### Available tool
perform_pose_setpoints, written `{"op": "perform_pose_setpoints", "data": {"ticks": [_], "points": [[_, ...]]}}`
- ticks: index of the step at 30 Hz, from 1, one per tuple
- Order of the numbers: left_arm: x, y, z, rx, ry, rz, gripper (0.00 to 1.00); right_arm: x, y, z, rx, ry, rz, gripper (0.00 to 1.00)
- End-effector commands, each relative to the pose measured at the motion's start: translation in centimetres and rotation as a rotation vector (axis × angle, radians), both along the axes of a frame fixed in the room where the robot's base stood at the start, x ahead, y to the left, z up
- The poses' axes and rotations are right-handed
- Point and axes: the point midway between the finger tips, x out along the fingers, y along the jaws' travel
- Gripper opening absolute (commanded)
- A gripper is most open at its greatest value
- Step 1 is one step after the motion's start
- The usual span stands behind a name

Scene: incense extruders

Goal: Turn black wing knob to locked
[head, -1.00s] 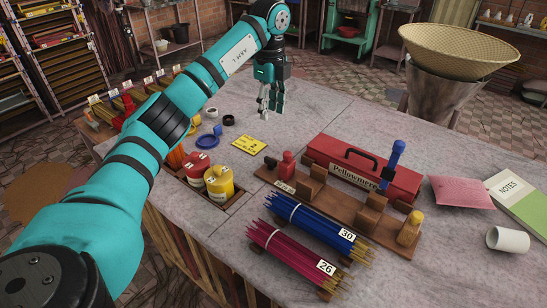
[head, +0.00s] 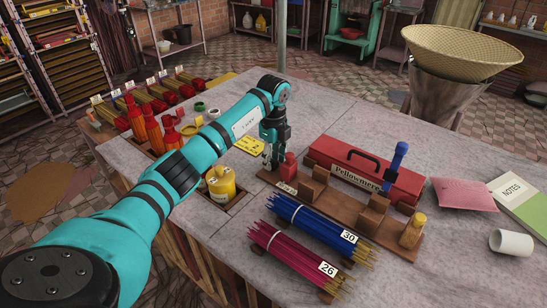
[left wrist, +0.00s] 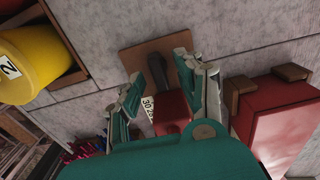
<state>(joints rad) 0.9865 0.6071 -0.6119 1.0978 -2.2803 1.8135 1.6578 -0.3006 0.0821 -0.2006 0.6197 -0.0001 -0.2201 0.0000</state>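A red extruder piece (head: 288,168) stands at the left end of a wooden rack (head: 335,213). In the left wrist view its red body (left wrist: 171,110) shows below a black knob-like part (left wrist: 186,72). My left gripper (head: 270,163) is just left of the red piece in the head view. In the left wrist view the gripper (left wrist: 176,85) is open, with its fingers on either side of the black part and red body. I see no clear contact. The knob is hidden behind the fingers in the head view, so its setting cannot be read. My right gripper is not in view.
A red Pellowmere toolbox (head: 362,172) stands behind the rack. Blue (head: 312,222) and magenta (head: 292,250) stick bundles lie in front. A yellow jar (head: 221,184) sits left.

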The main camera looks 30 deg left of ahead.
Motion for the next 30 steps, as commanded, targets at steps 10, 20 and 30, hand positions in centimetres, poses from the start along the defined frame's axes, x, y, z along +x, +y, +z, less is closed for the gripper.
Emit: {"op": "perform_pose_setpoints", "data": {"ticks": [10,20,30], "points": [[0.0,-0.01,-0.1,0.0,0.0,0.0,0.25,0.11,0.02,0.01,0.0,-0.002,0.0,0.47],[0.0,-0.01,-0.08,0.0,0.0,0.0,0.0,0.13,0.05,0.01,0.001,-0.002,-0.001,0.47],[-0.02,0.03,-0.01,0.0,0.0,-0.053,0.0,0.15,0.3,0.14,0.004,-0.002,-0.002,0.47]]}}
